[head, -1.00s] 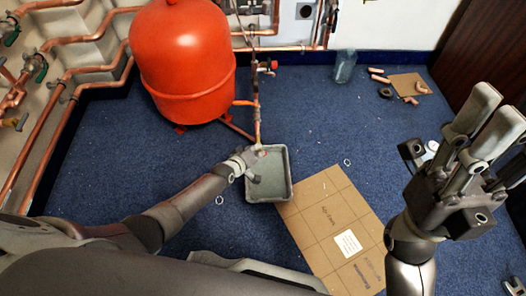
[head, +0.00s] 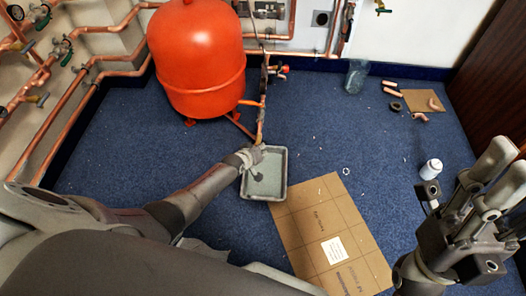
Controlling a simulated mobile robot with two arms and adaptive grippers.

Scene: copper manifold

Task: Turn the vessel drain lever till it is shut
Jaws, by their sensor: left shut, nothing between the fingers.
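The red vessel (head: 197,60) stands at the back, left of the middle. A thin copper drain pipe (head: 261,122) runs down beside it on the right, to just above a grey tray (head: 279,182). My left gripper (head: 256,158) is shut and empty at the pipe's low end, over the tray's upper left part. I cannot make out the drain lever apart from the gripper and pipe end, nor whether they touch. My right gripper (head: 500,172) is raised at the right edge, away from the vessel; its fingers are seen obliquely and their opening is unclear.
A red-handled valve (head: 284,69) sits on the pipework right of the vessel. Cardboard (head: 315,222) lies by the tray. A white bottle (head: 431,169), a clear jar (head: 356,76) and copper offcuts (head: 393,88) stand or lie at right. Copper pipes (head: 62,108) line the left wall.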

